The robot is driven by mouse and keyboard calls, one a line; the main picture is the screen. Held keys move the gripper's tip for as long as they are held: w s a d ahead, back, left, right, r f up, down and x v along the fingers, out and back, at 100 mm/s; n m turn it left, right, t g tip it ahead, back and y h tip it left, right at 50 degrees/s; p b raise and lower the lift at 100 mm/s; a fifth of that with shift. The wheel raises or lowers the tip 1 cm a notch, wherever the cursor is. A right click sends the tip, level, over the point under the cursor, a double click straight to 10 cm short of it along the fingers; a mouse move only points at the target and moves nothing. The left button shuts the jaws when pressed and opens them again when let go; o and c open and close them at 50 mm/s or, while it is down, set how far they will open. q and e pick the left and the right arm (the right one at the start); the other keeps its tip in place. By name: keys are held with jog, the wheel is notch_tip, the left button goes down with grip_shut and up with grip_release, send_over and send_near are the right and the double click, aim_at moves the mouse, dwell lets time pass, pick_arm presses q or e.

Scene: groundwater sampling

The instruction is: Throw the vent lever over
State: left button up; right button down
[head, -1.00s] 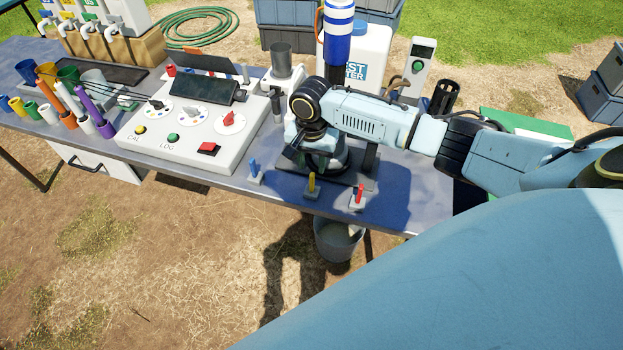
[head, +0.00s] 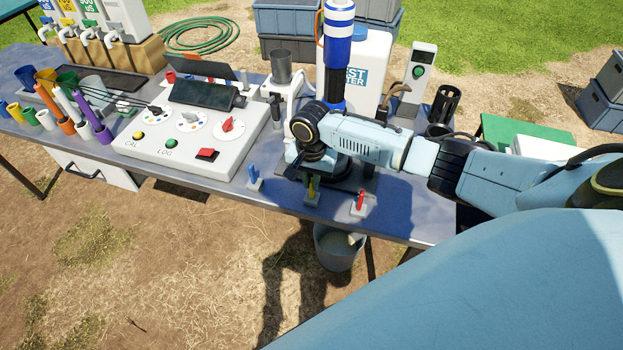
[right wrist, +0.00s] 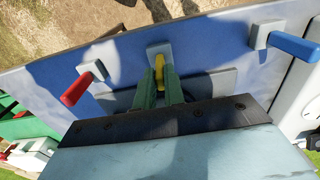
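Three small levers on square grey bases stand along the table's front edge: blue (head: 252,172), yellow (head: 312,192) and red (head: 360,201). No label shows which is the vent lever. My right gripper (head: 305,174) points down at the yellow lever and hides part of it in the head view. In the right wrist view, the green fingers of my right gripper (right wrist: 159,88) are apart, with the yellow lever (right wrist: 159,68) between them. I cannot tell whether they touch it. The red lever (right wrist: 77,88) and blue lever (right wrist: 295,46) stand clear on either side. My left gripper is out of view.
A grey control box (head: 190,150) with dials and buttons stands left of the levers. A blue-and-white striped cylinder (head: 338,50) rises behind my right gripper. A bucket (head: 338,245) is below the table's front edge. Several coloured tubes stand at the left.

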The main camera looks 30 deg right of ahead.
jog(key=shift+s+d+f+t+y+p, duration=0.2)
jog(key=shift+s+d+t+y+p, duration=0.1)
jog(key=shift+s+d+p, duration=0.3)
jog(key=shift+s+d+f+t+y+p, duration=0.2)
jog(key=shift+s+d+t+p, duration=0.15)
jog(key=shift+s+p, duration=0.35)
jog(key=c, duration=2.1)
grip_release()
jog(key=shift+s+d+f, duration=0.1)
jog(key=shift+s+d, duration=0.1)
jog(key=shift+c, duration=0.2)
jog(key=shift+o, duration=0.3)
jog(key=shift+d+f, duration=0.1)
jog(key=shift+o, duration=0.4)
jog(key=shift+s+d+f+t+y, duration=0.5)
jog(key=shift+s+f+t+y, duration=0.15)
jog(key=shift+s+f, duration=0.2)
jog(key=shift+s+d+f+t+y, duration=0.25)
jog(key=shift+s+f+t, duration=0.05)
jog(key=shift+f, duration=0.05)
jog(key=o, duration=0.6)
